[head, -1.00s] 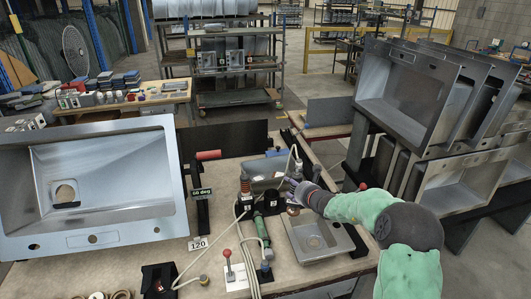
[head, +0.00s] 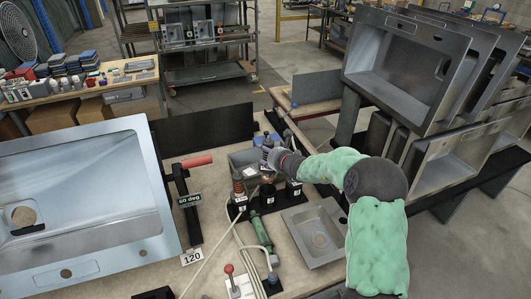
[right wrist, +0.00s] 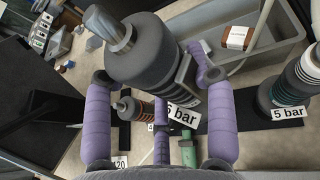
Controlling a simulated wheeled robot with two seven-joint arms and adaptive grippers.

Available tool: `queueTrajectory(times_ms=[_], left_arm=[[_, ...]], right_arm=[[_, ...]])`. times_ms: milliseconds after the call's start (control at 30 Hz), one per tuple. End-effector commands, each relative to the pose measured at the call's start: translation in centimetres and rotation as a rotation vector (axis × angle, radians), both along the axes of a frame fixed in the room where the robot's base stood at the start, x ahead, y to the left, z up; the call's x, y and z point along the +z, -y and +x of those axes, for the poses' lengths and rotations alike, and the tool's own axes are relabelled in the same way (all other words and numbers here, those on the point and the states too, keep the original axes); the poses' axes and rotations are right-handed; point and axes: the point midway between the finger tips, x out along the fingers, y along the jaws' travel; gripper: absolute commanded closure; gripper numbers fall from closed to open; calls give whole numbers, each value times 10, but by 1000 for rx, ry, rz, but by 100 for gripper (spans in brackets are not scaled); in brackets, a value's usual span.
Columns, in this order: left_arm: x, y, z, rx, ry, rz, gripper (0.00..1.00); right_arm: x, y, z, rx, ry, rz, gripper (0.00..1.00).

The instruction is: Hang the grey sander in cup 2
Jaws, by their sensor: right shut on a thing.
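The grey sander (right wrist: 150,55) is held between the purple fingers of my right gripper (head: 274,156), and its upper part also shows in the head view (head: 267,142). The sander is over the black rack of numbered cups (head: 268,199). The middle cup is under it; whether the sander touches the cup cannot be told. A copper-banded tool (head: 238,186) stands in the left cup. A dark tool with a "5 bar" tag (right wrist: 290,90) stands in the right cup. My left gripper is out of view.
A green tool (head: 260,232) and pale hoses lie before the rack. A small steel basin (head: 318,232) is to the right, a large sink (head: 90,170) to the left. A grey bin (right wrist: 265,35) stands behind the rack. A "60 deg" stand (head: 190,200) is close by.

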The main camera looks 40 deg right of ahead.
Motion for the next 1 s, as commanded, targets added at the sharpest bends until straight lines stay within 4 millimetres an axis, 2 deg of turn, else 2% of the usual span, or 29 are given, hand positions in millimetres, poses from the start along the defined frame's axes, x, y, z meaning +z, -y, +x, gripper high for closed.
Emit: queueTrajectory(times_ms=[167, 367, 733, 1000], left_arm=[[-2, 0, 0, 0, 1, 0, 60], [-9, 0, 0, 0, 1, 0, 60], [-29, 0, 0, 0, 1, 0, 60], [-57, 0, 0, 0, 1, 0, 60]], right_arm=[[0, 1, 1, 0, 6, -3, 96], [-11, 1, 1, -1, 5, -2, 96], [-45, 1, 1, 0, 5, -3, 96], [-71, 1, 1, 0, 6, -3, 96]])
